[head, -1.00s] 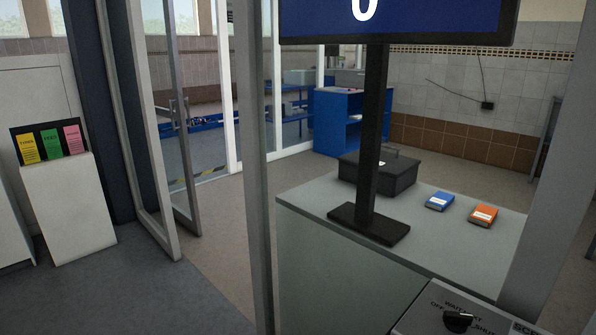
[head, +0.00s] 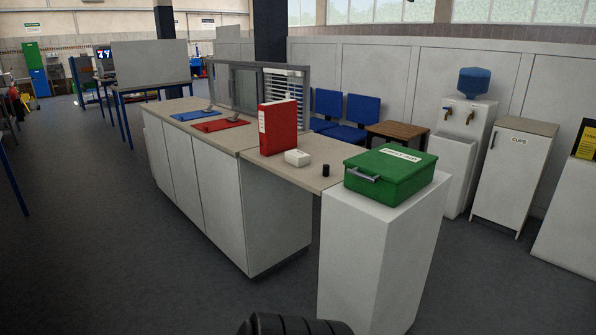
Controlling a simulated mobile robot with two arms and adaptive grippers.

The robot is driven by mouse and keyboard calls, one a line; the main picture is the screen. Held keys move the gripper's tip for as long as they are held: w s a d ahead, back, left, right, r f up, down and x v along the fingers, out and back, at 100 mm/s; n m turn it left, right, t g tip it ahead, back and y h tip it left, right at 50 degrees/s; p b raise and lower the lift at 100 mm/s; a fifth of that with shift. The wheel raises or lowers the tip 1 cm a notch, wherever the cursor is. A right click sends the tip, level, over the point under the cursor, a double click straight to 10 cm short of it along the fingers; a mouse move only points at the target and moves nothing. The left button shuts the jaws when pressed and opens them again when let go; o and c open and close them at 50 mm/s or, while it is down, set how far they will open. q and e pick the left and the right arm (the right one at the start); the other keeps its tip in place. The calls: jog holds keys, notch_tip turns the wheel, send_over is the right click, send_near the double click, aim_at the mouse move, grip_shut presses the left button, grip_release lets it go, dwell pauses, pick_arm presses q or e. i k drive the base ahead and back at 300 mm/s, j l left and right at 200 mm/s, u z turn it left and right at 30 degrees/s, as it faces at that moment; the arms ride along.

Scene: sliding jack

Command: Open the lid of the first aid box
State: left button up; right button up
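The green first aid box (head: 385,183) stands on top of a white pedestal (head: 350,260) right of centre in the head view. Its lid is shut. It has a white label on the lid and a grey handle or latch on its front left side. Neither of my grippers shows in the head view. A dark ribbed round part at the bottom edge seems to be mine, apart from the box.
A long counter (head: 192,180) left of the pedestal carries a red binder (head: 278,128), a small white box (head: 297,158) and a small black cylinder (head: 325,170). A water cooler (head: 463,140) and white cabinet (head: 514,175) stand behind right. The floor at left is clear.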

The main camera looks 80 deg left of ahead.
aim_at(390, 162)
jog(key=u, duration=2.15)
jog(key=j, duration=0.1)
